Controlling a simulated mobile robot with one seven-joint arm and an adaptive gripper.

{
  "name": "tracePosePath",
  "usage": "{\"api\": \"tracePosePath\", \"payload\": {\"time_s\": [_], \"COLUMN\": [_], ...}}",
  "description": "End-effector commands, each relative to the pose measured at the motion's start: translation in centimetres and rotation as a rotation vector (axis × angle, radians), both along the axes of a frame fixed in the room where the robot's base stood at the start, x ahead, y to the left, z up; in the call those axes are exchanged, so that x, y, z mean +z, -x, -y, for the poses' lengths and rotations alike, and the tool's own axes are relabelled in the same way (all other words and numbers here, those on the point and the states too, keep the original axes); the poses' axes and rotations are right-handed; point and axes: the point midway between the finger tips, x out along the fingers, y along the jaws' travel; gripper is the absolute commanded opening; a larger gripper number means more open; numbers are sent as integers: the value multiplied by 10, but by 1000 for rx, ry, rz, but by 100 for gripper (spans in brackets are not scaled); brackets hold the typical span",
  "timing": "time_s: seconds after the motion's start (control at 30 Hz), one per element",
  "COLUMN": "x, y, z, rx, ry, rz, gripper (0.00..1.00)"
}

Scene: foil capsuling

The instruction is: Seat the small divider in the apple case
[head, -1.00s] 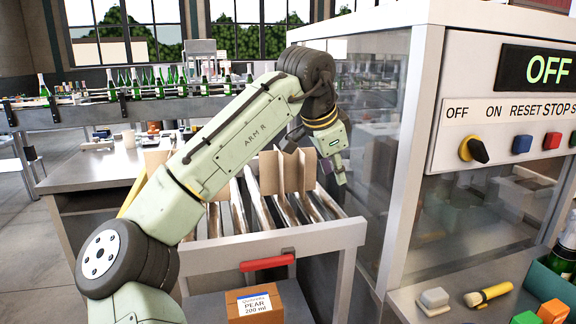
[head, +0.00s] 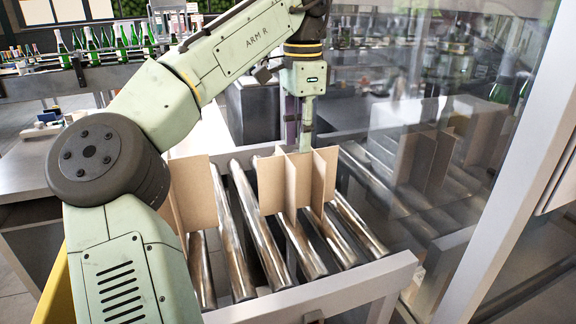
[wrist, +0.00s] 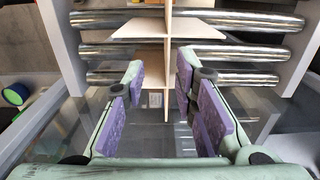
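A tan cardboard divider (head: 298,182) of crossed panels stands upright on the metal rollers in the head view. A second cardboard divider (head: 193,192) stands to its left, partly hidden by my arm. I cannot tell for certain which is the small one. My gripper (head: 299,142) points down at the top rear of the right-hand divider. In the wrist view my gripper (wrist: 160,72) has its purple-padded fingers apart, with the crossed divider (wrist: 168,50) below and between them. Contact cannot be told. No apple case is identifiable.
The roller rack (head: 345,290) has a pale metal frame at its front. A glass-walled machine (head: 440,150) stands close on the right, reflecting the dividers. A bottle conveyor (head: 60,82) runs behind. A grey table (head: 30,165) is at left.

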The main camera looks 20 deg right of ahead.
Motion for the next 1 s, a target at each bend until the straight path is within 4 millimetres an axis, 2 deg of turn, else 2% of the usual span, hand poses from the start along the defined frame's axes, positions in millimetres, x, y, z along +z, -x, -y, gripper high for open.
{"api": "tracePosePath", "payload": {"time_s": [0.13,0.4,0.57,0.83,1.0], "x": [-11,-51,-60,-97,-108], "y": [0,-1,-1,-4,-4], "z": [0,0,0,0,0], "rx": [-1,-1,1,1,1], "ry": [1,1,1,-2,1], "rz": [-3,-2,0,1,1], "gripper": [26,26,26,26,26]}}
